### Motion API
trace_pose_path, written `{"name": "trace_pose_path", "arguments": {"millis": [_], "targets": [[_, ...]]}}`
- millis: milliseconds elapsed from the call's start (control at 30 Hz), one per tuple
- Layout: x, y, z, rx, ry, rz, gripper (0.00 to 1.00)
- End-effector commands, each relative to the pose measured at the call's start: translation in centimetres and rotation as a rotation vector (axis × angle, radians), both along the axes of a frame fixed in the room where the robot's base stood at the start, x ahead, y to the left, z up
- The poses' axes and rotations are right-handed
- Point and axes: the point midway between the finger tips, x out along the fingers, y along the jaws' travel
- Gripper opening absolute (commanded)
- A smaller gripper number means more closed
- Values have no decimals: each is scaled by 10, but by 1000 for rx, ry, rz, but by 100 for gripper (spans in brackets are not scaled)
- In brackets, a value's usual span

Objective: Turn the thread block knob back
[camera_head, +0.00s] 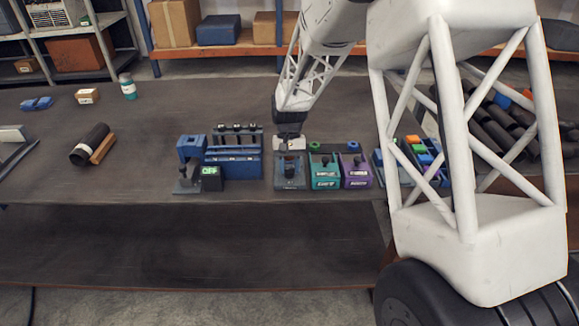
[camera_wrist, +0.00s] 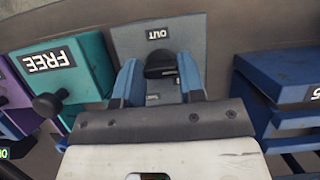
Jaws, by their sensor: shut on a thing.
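A grey block (camera_head: 291,183) stands on the table, left of a teal block (camera_head: 325,172). My gripper (camera_head: 290,147) comes down from above onto the grey block. In the wrist view, the grey block (camera_wrist: 200,38) carries an upside-down "OUT" label. Its dark knob (camera_wrist: 160,64) sits between the two blue fingers of my gripper (camera_wrist: 160,72), which are shut on it. The fingers hide the knob's sides and part of the block. A second small label below the knob is too small to read.
The teal block (camera_wrist: 62,68), labelled "FREE", has its own black knob close to my left finger. A purple block (camera_head: 357,172) stands beyond it. A blue rack (camera_head: 232,162) stands close on the other side. A small display (camera_head: 210,171) reads "OFF".

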Motion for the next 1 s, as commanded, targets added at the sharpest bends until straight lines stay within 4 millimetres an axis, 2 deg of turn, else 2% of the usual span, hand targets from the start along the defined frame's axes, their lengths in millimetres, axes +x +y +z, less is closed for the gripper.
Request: {"name": "trace_pose_path", "arguments": {"millis": [300, 333, 500, 800, 1000], "targets": [[0, 0, 0, -1, 0, 1, 12], [0, 0, 0, -1, -1, 1, 38], [0, 0, 0, -1, 0, 1, 62], [0, 0, 1, -1, 0, 1, 62], [4, 0, 9, 0, -1, 1, 62]]}}
